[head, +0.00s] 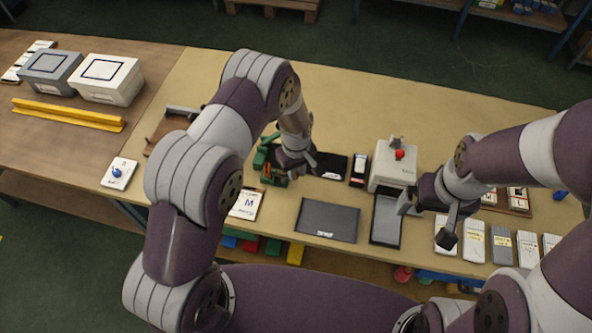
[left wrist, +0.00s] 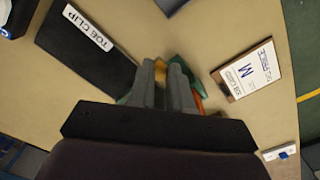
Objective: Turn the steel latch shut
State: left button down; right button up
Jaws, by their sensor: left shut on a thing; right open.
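A green fixture (head: 266,158) with orange parts stands on the table, partly hidden behind my left arm. My left gripper (head: 285,177) is at its right side, with its fingers pointing down. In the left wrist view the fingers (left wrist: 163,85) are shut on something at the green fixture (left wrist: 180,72). A tan-yellow bit shows between the tips. The fingers cover most of the held part, and I cannot make out a steel latch clearly. My right gripper (head: 426,220) is open and empty above the front right of the table.
A white machine with a red knob (head: 393,170), a dark tray (head: 386,220) and a dark panel (head: 327,220) lie to the right. The table's back is clear.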

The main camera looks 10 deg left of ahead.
pick_arm(q)
jog(key=c, duration=1.1)
grip_release()
jog(key=shift+o, duration=0.2)
notch_tip(320, 180, up, 13)
jog(key=b, duration=0.2)
jog(key=shift+f+b, duration=0.15)
jog(key=shift+b, duration=0.15)
